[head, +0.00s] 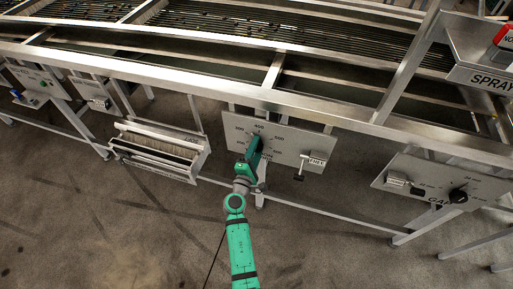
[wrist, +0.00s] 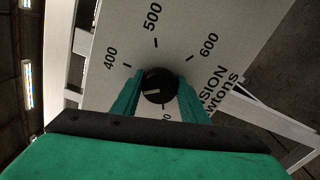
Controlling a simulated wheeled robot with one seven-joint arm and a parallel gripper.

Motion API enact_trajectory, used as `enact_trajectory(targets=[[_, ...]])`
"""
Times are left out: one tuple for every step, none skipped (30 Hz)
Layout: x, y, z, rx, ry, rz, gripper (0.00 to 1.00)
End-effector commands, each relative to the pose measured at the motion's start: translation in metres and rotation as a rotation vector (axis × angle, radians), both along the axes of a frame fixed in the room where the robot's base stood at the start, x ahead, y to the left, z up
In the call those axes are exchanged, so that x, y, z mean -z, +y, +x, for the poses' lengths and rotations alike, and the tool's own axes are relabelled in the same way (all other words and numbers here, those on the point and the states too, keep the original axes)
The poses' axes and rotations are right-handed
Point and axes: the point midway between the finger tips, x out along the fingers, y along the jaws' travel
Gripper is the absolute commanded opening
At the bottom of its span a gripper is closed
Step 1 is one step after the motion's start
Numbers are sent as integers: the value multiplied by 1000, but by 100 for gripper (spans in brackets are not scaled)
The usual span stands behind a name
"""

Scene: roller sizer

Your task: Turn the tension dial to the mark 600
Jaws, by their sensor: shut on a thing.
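The tension dial is a round black knob (wrist: 158,86) on a pale panel (wrist: 180,35). The wrist view shows the marks 400 at left, 500 at top and 600 (wrist: 204,47) at upper right. A short pale line on the knob points left, below the 400 mark. My gripper (wrist: 160,90) is shut on the knob, one green finger on each side. In the head view my gripper (head: 254,146) covers the knob on the panel (head: 290,137). Another mark below the knob is partly hidden by the fingers.
A small lever with a label (head: 314,162) sits on the panel's right side. Another panel with a black knob (head: 458,196) is at right. A metal tray (head: 160,150) hangs at left. The floor in front is clear.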

Motion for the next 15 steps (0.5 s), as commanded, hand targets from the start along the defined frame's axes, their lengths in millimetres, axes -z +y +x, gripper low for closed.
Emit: enact_trajectory(targets=[[2,0,-1,0,-11,41,17],[2,0,-1,0,-20,68,17],[2,0,-1,1,-31,105,17],[2,0,-1,1,-40,131,17],[2,0,-1,1,-49,159,17],[2,0,-1,1,-60,195,17],[3,0,-1,1,-69,222,17],[3,0,-1,1,-78,249,17],[3,0,-1,1,-90,285,17],[3,0,-1,1,-99,313,17],[3,0,-1,1,-107,339,17],[3,0,-1,1,-119,376,17],[3,0,-1,1,-128,403,17],[4,0,-1,1,-137,430,17],[4,0,-1,1,-149,467,17]])
